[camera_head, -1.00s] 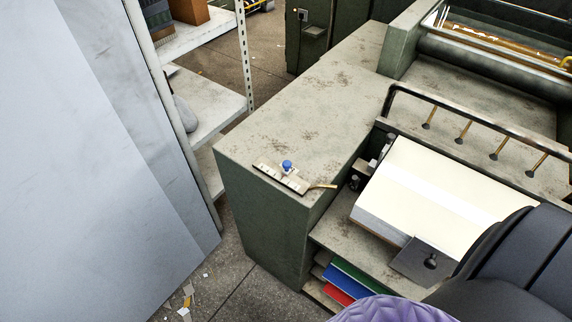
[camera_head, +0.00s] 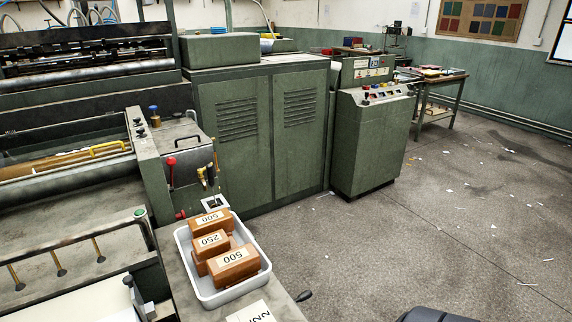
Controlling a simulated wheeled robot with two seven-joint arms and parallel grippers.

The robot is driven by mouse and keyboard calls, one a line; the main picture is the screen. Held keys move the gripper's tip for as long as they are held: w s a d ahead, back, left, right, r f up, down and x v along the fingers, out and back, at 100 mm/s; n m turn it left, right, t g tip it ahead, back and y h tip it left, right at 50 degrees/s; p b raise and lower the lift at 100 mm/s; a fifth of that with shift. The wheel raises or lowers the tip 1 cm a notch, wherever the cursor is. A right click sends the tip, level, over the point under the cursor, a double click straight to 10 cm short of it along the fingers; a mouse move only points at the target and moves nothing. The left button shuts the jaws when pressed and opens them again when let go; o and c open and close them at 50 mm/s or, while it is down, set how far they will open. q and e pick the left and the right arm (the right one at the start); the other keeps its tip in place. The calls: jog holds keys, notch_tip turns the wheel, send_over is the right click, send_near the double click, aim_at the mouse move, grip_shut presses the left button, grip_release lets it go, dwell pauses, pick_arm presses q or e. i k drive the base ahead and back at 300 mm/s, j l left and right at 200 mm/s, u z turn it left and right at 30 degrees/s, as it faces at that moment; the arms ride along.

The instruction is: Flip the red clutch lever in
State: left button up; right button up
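A lever with a red knob (camera_head: 171,161) stands upright on the side of the green press, left of centre in the head view. Its dark shaft runs down from the knob beside a grey metal box. A second, smaller red knob (camera_head: 180,214) sits lower down on the same side. Neither of my grippers shows in this view. A dark rounded part at the bottom right edge seems to be mine.
A white tray (camera_head: 263,272) holding brown blocks labelled 500 and 250 stands in front of the levers. Green cabinets (camera_head: 258,135) and a control console (camera_head: 370,140) stand behind. The floor (camera_head: 450,220) at right is open.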

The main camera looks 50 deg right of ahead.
aim_at(170, 162)
jog(key=l+z, duration=0.35)
jog(key=k+l+z, duration=0.1)
jog(key=l+z, duration=0.25)
jog(key=k+l, duration=0.1)
jog(key=l, duration=0.15)
jog(key=k+l, duration=0.1)
jog(key=l, duration=1.1)
jog(key=i+l+u, duration=0.1)
jog(key=l, duration=0.9)
jog(key=i+l, duration=0.15)
jog(key=i, duration=0.25)
jog(key=i+l, duration=0.15)
jog(key=i, duration=0.2)
jog(key=i+l, duration=0.15)
jog(key=i, duration=0.25)
jog(key=i+j, duration=0.2)
jog(key=i, duration=0.25)
jog(key=j+u, duration=0.05)
